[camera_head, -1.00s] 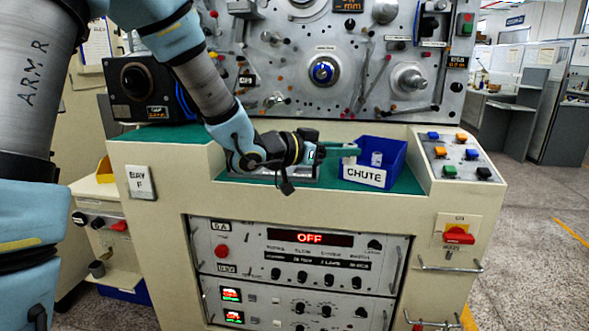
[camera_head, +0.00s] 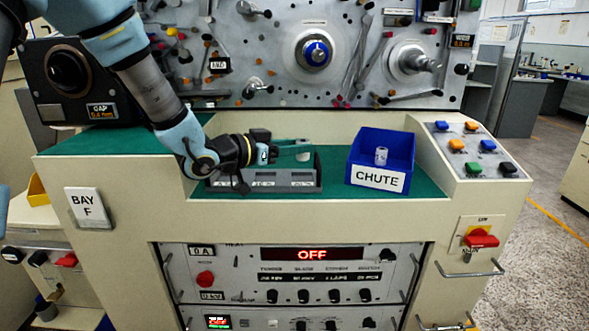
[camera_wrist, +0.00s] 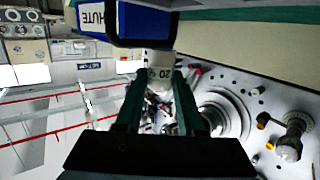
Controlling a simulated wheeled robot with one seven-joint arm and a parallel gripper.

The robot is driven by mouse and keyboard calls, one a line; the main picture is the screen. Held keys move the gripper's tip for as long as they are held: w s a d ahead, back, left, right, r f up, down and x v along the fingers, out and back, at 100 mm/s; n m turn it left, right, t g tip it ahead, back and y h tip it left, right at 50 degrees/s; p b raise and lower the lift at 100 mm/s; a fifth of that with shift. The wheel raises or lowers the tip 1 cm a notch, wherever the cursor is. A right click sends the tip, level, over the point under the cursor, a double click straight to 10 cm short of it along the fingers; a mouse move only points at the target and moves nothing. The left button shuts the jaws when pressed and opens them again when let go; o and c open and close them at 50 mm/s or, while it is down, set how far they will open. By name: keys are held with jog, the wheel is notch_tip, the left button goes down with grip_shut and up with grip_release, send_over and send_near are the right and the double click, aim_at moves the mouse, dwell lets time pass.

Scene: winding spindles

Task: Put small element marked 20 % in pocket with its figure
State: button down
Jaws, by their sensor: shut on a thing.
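A small white element (camera_wrist: 160,64) marked 20 sits between my fingertips in the wrist view. In the head view my gripper (camera_head: 304,148) is shut on it, and only a pale bit of it shows below the fingers. My gripper is above the right part of a grey tray (camera_head: 262,188) with pockets, left of the blue bin. The tray has small labels along its front, too small to read surely. My arm hides part of the tray's left and back.
A blue bin (camera_head: 355,160) labelled CHUTE stands right of the tray, with another small white element (camera_head: 381,156) in it. A panel of coloured buttons (camera_head: 470,150) is farther right. The machine face with knobs (camera_head: 330,55) rises behind. Green surface is bare between tray and bin.

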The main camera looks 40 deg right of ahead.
aim_at(297, 170)
jog(key=shift+f, duration=2.85)
jog(key=shift+f, duration=0.15)
jog(key=c, duration=0.5)
grip_release()
jog(key=shift+a+r+p, duration=0.1)
jog(key=shift+r+p, duration=0.15)
jog(key=shift+p, duration=0.05)
jog(key=a+b, duration=0.1)
jog(key=a, duration=0.3)
jog(key=a+r, duration=0.1)
jog(key=a, duration=0.2)
jog(key=a+b, duration=0.1)
jog(key=a, duration=0.3)
jog(key=shift+w+a+r+b, duration=0.35)
